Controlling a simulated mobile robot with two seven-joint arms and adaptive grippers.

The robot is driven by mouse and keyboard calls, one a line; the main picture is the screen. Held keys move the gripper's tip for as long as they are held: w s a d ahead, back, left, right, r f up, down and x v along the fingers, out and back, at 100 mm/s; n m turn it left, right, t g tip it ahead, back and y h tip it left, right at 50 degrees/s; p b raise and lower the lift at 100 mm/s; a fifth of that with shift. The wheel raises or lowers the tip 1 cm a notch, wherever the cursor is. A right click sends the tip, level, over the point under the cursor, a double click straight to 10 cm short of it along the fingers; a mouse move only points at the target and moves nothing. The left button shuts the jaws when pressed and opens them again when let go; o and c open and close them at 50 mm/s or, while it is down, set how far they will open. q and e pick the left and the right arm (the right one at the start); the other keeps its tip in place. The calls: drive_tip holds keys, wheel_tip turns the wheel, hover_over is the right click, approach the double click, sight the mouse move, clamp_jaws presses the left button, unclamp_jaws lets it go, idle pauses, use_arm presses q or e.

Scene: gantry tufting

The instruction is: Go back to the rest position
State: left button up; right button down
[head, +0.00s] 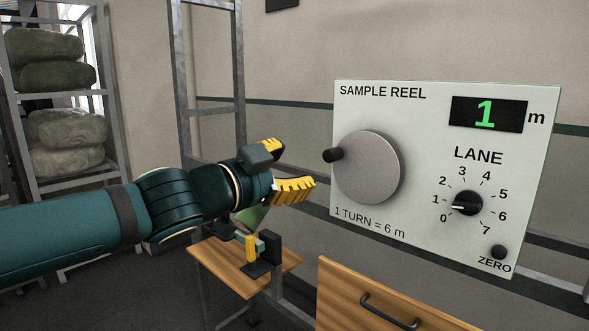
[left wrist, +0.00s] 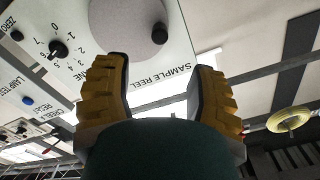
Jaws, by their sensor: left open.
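My left gripper (head: 294,170) is open and empty in the head view, left of the SAMPLE REEL panel (head: 395,110). Its yellow-padded fingers point toward the panel, and a gap lies between them and the crank knob (head: 333,155) on the grey reel disc (head: 372,168). In the left wrist view my left gripper (left wrist: 160,65) has its fingers spread wide with nothing between them, and the panel, upside down, shows beyond with the disc (left wrist: 120,20) and knob (left wrist: 159,34). The display (head: 487,114) reads 1 m. My right gripper is out of view.
A small wooden stand (head: 215,262) with a yellow and black fixture (head: 258,258) is below my left gripper. A wooden drawer front (head: 385,300) with a dark handle is below the panel. A lane dial (head: 467,203) is right of the disc. A shelf (head: 70,185) holds wrapped bundles.

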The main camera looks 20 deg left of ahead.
use_arm(q)
drive_tip(key=w+d+f+n+g, duration=0.2)
drive_tip(key=d+f+g, duration=0.1)
drive_tip(key=f, duration=0.9)
drive_tip(key=w+d+f+n+g+y, duration=0.1)
drive_tip(key=w+d+f+n+g, duration=0.15)
drive_tip(key=f, duration=0.95)
drive_tip(key=w+d+f+n+g, duration=0.1)
drive_tip(key=d+f+n+g, duration=0.15)
drive_tip(key=f, duration=0.95)
drive_tip(key=s+d+f+n+g, duration=0.1)
drive_tip(key=s+f+n+g, duration=0.1)
drive_tip(key=s+f, duration=0.7)
drive_tip(key=s+d+f+n+g+y, duration=0.1)
drive_tip(key=s+f+n+g, duration=0.2)
drive_tip(key=s+f, duration=0.6)
wheel_tip(320, 180, down, 8)
drive_tip(key=shift+s+d+f+g, duration=0.2)
drive_tip(key=shift+d+g, duration=0.1)
drive_tip(key=shift+g, duration=0.9)
drive_tip(key=shift+w, duration=0.1)
